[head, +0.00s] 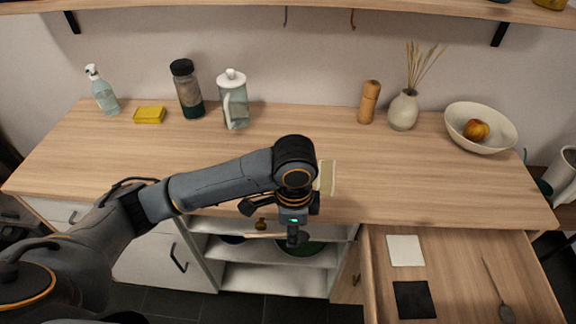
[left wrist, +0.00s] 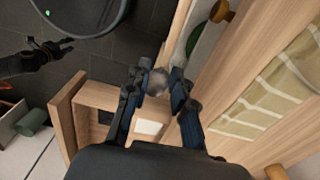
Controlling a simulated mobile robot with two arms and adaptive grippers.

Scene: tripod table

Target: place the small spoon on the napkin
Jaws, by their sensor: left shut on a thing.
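My left gripper (head: 294,240) is in front of the counter's front edge, pointing down over the open cabinet. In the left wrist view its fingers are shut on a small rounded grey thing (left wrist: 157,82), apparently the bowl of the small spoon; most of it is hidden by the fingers. The striped green and cream napkin (head: 328,178) lies on the counter behind the gripper, partly covered by my arm. It shows at the right of the left wrist view (left wrist: 262,95). The gripper is apart from the napkin. My right gripper (left wrist: 58,48) seems to show at the upper left there.
An open drawer (head: 455,290) at right holds a white square (head: 405,250), a black square (head: 414,300) and a long-handled spoon (head: 505,312). A green bowl (head: 312,249) is in the cabinet. A pitcher (head: 236,108), vase (head: 403,112) and fruit bowl (head: 500,138) stand at the back.

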